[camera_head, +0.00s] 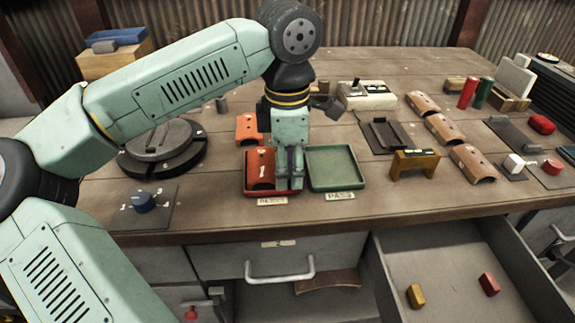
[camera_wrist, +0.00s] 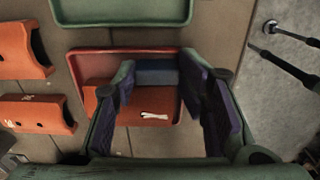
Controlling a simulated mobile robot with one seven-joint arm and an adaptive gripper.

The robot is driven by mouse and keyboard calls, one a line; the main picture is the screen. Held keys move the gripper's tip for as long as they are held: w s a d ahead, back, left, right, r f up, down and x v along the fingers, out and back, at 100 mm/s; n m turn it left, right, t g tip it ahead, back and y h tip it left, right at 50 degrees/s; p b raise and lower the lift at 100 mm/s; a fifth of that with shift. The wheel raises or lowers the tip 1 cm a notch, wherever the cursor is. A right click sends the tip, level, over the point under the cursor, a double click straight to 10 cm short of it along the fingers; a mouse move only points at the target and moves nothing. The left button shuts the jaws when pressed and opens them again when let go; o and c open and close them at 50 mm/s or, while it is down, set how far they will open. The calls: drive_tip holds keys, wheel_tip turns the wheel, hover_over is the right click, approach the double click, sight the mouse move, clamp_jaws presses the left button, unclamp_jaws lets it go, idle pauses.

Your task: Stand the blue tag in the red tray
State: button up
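The red tray (camera_head: 247,190) sits near the front of the bench, labelled REJECT or similar. My gripper (camera_head: 290,184) points down over its right side. In the wrist view the tray (camera_wrist: 85,62) lies below the gripper. A blue block, which looks like the blue tag (camera_wrist: 157,74), spans the gap between my fingertips (camera_wrist: 157,80), touching both as far as I can see. Whether it rests on the tray floor is hidden. An orange curved piece (camera_head: 260,167) with a white mark lies in the tray's left part; it also shows in the wrist view (camera_wrist: 150,135).
The green tray (camera_head: 337,168), labelled PASS, stands just right of the red one. Another orange piece (camera_head: 249,128) lies behind the red tray. A small yellow-brown stand (camera_head: 414,163) is to the right. An open drawer (camera_head: 450,265) juts out at front right.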

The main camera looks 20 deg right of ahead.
drive_tip(key=o, duration=0.3)
drive_tip(key=shift+w+f, duration=0.1)
drive_tip(key=shift+f, duration=0.4)
drive_tip(key=shift+o, duration=0.2)
drive_tip(key=shift+r, duration=0.15)
drive_tip(key=shift+w+r+p, duration=0.1)
drive_tip(key=shift+r+p, duration=0.6)
drive_tip(key=shift+r, duration=0.25)
wheel_tip(320, 180, up, 11)
drive_tip(key=b, duration=0.1)
drive_tip(key=shift+r, duration=0.2)
